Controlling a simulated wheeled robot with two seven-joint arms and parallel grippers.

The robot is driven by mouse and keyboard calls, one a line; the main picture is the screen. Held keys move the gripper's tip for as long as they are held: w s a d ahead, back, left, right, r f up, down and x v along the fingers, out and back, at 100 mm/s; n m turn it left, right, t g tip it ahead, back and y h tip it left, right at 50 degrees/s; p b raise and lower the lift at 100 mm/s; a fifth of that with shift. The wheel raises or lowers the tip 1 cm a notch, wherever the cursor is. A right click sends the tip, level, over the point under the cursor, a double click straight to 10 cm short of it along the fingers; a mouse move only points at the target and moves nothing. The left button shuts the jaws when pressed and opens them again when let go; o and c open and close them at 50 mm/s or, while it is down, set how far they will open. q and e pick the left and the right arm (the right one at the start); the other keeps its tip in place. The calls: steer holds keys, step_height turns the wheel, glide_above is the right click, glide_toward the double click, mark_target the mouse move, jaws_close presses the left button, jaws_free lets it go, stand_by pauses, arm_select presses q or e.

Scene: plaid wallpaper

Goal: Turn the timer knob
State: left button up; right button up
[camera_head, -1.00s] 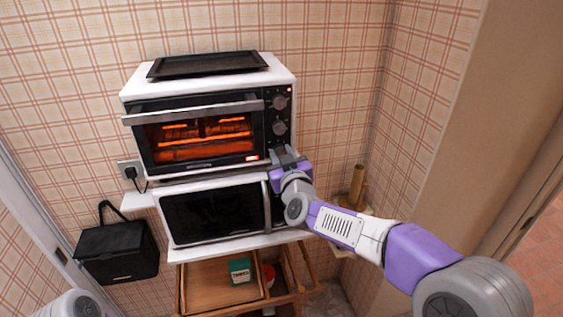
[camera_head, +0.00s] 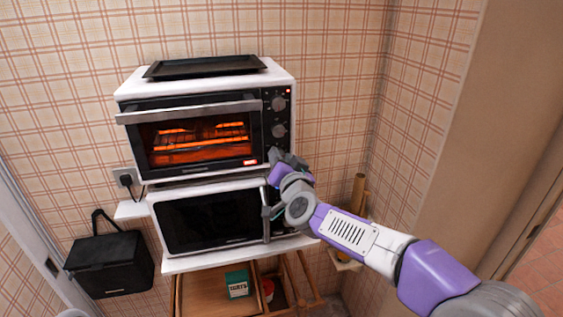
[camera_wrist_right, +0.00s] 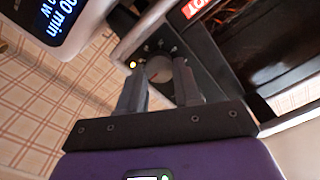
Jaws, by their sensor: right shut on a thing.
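The toaster oven (camera_head: 205,88) stands on top of a microwave, its heating bars glowing orange. Two round knobs show on its right panel in the head view, an upper knob (camera_head: 278,103) and a middle knob (camera_head: 279,130). My right gripper (camera_head: 284,158) is at the bottom of this panel and hides the lowest knob there. In the right wrist view the lowest knob (camera_wrist_right: 160,68), taken to be the timer knob, sits between the two fingers. The right gripper is shut on it. A small yellow light shows beside the knob. My left gripper is out of view.
The microwave (camera_head: 212,220) is directly below, its upright handle close to my right wrist. A black tray (camera_head: 205,66) lies on the oven. A black bag (camera_head: 110,262) hangs at left, and a wooden drawer (camera_head: 205,292) is below. A wall stands to the right.

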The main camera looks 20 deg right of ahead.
stand_by(0.3)
steer(key=o, duration=1)
steer(key=shift+o, duration=0.2)
steer(key=s, duration=0.7)
steer(key=shift+s, duration=0.3)
